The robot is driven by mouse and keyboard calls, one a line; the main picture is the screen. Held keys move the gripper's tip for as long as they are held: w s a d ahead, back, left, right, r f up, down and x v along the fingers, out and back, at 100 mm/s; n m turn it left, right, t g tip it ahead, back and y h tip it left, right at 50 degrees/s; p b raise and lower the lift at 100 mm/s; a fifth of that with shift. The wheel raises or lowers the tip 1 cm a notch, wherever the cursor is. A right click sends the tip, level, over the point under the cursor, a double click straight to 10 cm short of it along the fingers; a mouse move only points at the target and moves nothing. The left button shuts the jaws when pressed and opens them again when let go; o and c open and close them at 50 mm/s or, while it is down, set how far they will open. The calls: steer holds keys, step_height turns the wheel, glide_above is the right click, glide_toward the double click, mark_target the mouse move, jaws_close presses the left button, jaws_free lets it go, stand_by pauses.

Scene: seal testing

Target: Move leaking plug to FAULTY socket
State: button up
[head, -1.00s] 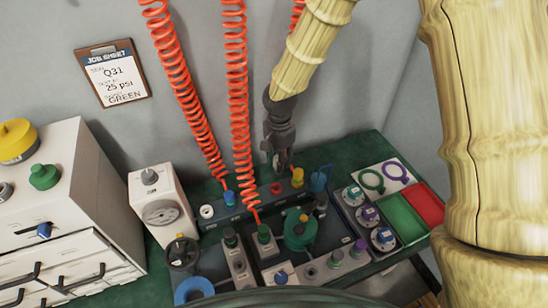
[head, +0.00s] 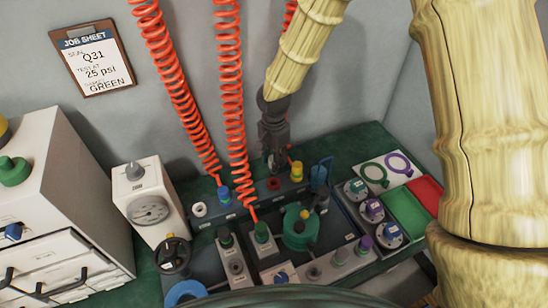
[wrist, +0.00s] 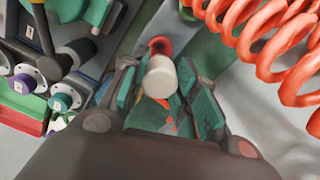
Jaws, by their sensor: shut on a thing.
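My gripper (head: 271,160) hangs over the back row of the green bench, just above a red ring socket (head: 273,184). In the wrist view my gripper (wrist: 160,95) has its teal-padded fingers on either side of a pale grey cylinder (wrist: 160,77), shut on it. The red ring shows just beyond this plug (wrist: 159,45). A yellow-topped plug (head: 296,169) stands to the right of the red ring. Socket labels are too small to read.
A teal round fixture (head: 300,240) stands in front of the row. A white gauge box (head: 148,200) is at left, with a drawer cabinet (head: 50,200) beyond it. Green (head: 408,212) and red (head: 428,190) trays lie at right. Coiled hoses (head: 235,100) hang left of the arm.

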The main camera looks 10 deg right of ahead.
steer(key=shift+f+b, duration=1.4)
steer(key=shift+f, duration=0.6)
steer(key=shift+p, duration=0.5)
steer(key=shift+f+b, duration=0.5)
steer(key=shift+f, duration=0.9)
stand_by(0.6)
steer(key=o, duration=1.2)
steer(key=shift+c, duration=0.2)
steer(key=shift+r, duration=0.1)
step_height(320, 180, up, 12)
steer(key=shift+f, duration=0.1)
